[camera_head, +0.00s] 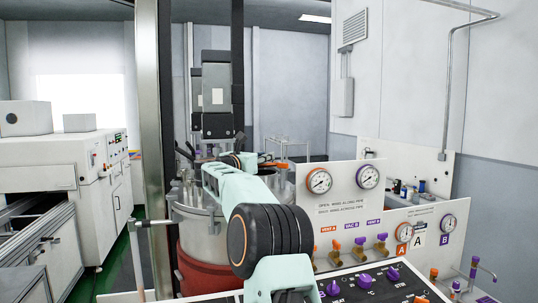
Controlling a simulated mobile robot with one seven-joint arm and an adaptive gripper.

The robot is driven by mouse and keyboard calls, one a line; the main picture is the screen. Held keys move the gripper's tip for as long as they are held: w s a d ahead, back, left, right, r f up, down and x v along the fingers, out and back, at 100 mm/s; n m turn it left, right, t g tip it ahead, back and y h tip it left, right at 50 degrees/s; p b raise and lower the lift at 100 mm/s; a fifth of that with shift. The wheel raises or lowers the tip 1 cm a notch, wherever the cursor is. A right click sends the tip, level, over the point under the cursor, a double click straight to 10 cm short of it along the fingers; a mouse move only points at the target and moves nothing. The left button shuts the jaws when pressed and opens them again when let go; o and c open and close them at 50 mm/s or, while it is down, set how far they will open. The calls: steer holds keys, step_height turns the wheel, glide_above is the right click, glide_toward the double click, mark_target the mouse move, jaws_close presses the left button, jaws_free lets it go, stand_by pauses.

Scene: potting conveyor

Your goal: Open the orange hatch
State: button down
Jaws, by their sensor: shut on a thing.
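The orange hatch (274,165) shows as a small orange strip on top of the large metal vessel (203,222). Most of it is hidden behind my arm. My gripper (247,160) is at the top of the vessel, right beside the orange part. It is small, dark and partly covered by my pale green arm link. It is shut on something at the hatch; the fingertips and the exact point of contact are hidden.
A tall metal post (152,130) stands left of the vessel. A white panel with gauges (343,205) and several orange and purple valves stands close on the right. A control panel with purple knobs (365,281) lies in front. White machines (62,165) stand at left.

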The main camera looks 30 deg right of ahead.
steer(key=shift+w+r, duration=0.4)
steer(key=shift+r, duration=0.2)
steer(key=shift+w+r, duration=0.35)
steer(key=shift+r, duration=0.2)
steer(key=shift+w+f, duration=0.15)
steer(key=shift+f, duration=0.15)
stand_by(0.3)
steer(key=c, duration=2.2)
jaws_free()
steer(key=shift+o, duration=1.1)
steer(key=shift+w+a+f, duration=0.1)
